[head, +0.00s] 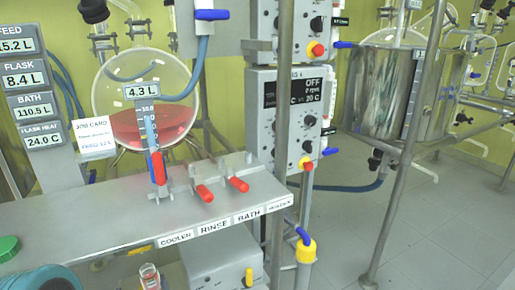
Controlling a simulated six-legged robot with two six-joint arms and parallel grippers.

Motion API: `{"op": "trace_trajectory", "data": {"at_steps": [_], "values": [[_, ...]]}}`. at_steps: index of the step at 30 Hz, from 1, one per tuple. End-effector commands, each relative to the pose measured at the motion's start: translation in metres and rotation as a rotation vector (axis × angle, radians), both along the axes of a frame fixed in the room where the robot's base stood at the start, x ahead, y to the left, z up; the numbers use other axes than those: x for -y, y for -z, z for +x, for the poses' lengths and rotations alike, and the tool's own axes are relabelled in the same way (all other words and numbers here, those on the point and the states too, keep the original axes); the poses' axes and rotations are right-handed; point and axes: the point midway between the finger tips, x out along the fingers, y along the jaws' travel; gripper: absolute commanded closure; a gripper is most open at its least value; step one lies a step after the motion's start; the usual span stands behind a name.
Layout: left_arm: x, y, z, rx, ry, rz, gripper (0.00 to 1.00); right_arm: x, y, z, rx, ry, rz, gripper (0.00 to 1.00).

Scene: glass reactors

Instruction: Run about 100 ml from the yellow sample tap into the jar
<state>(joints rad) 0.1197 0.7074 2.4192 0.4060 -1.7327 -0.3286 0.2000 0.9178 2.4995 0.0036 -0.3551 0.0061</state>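A small clear jar (150,277) with some red on it stands at the bottom edge, cut off by the frame; I cannot tell its fill level. A small yellow piece (140,250) shows just above it under the shelf's front edge. A larger yellow fitting (306,250) with a blue handle (303,235) hangs at the shelf's right end. A yellow lever (249,277) stands on a grey box at the bottom. I cannot tell for sure which yellow part is the sample tap. Neither gripper is in view.
A grey shelf (110,215) carries red-handled valves (204,193). Behind it is a round flask (125,122) with red liquid, tagged 4.3 L. A green cap (8,248) lies at left. A steel vessel (385,92) and upright posts stand right. Floor (450,240) is clear at lower right.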

Motion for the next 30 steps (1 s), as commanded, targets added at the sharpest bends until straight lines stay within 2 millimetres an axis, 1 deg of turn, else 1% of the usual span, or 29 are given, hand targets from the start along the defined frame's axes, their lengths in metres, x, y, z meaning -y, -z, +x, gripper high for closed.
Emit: {"op": "trace_trajectory", "data": {"at_steps": [1,2,3,5,6,8,9,10,12,14,15,17,19,20,21,22,24,27,30], "values": [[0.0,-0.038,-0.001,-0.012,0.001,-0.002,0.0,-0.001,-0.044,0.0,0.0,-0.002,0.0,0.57],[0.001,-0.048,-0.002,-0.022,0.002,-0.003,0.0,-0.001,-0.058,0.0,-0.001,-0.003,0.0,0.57],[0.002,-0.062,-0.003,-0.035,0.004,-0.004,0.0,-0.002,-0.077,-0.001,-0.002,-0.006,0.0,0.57],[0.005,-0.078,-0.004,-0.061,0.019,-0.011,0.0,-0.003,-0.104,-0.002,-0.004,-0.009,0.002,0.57],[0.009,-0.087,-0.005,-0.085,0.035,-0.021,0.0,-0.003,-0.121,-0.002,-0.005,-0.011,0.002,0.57],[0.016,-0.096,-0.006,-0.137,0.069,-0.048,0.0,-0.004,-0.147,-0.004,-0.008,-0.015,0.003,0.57],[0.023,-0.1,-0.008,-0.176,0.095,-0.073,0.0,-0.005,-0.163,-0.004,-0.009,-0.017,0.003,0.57],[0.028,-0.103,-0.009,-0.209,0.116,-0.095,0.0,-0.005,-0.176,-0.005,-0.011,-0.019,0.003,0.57],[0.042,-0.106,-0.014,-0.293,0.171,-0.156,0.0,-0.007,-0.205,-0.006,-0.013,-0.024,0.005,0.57],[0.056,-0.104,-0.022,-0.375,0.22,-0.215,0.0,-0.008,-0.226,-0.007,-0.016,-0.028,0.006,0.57],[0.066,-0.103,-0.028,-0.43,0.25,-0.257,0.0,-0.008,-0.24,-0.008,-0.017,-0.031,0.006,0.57],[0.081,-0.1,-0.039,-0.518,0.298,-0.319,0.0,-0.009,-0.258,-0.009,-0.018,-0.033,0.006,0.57],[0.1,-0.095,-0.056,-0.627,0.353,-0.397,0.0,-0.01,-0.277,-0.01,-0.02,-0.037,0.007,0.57],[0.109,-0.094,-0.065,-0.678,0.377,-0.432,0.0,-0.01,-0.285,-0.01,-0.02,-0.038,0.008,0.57],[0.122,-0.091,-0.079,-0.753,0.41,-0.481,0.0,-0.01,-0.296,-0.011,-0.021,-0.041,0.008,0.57],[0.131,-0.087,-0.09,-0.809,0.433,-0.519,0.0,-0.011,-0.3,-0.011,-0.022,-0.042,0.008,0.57],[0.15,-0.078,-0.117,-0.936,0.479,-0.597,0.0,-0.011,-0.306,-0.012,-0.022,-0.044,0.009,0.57],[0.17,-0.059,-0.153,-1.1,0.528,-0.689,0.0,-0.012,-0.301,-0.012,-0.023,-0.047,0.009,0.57],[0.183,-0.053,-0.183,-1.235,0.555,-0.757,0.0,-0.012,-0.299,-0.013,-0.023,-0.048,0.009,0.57]]}}
